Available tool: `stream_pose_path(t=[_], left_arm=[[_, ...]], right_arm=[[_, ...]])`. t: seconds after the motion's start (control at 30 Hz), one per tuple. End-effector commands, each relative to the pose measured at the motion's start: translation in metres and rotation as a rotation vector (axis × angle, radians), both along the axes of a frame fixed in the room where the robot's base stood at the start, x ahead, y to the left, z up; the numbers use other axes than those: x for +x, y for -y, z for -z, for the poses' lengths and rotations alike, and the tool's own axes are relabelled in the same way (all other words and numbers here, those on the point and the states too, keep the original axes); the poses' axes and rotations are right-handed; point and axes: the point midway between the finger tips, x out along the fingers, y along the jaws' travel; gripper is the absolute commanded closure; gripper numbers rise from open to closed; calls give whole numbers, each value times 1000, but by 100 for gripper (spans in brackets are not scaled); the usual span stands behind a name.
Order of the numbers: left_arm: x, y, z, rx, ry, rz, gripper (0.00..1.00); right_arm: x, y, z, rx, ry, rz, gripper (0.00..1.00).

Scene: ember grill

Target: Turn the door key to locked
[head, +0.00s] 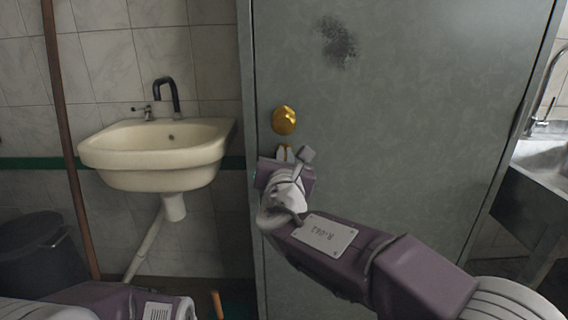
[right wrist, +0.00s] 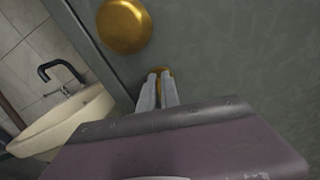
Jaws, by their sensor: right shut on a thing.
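The grey-green door (head: 400,110) fills the middle of the head view, with a round brass knob (head: 284,120) near its left edge. Just below the knob is a small brass key (head: 287,148), mostly hidden by my right gripper (head: 284,154). In the right wrist view the knob (right wrist: 124,26) is at the upper left, and a bit of the key (right wrist: 165,71) shows at the tips of my right gripper (right wrist: 158,78). The fingers are close together on the key, against the door. I cannot tell the key's angle.
A cream washbasin (head: 158,150) with a dark tap is on the wall left of the door. A wooden pole (head: 68,140) and a dark bin (head: 40,255) stand farther left. A metal sink (head: 540,180) is at the right edge.

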Motion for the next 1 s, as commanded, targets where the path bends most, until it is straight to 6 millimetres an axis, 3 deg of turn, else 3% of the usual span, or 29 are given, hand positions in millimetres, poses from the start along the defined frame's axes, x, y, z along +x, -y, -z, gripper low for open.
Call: stream_pose_path(t=[0.03,0.3,1.0], left_arm=[[0,0,12,0,0,0,100],[0,0,42,0,0,0,100],[0,0,105,0,0,0,100]], right_arm=[[0,0,6,40,2,-1,100],[0,1,7,299,1,-1,100],[0,4,7,959,0,-2,100]])
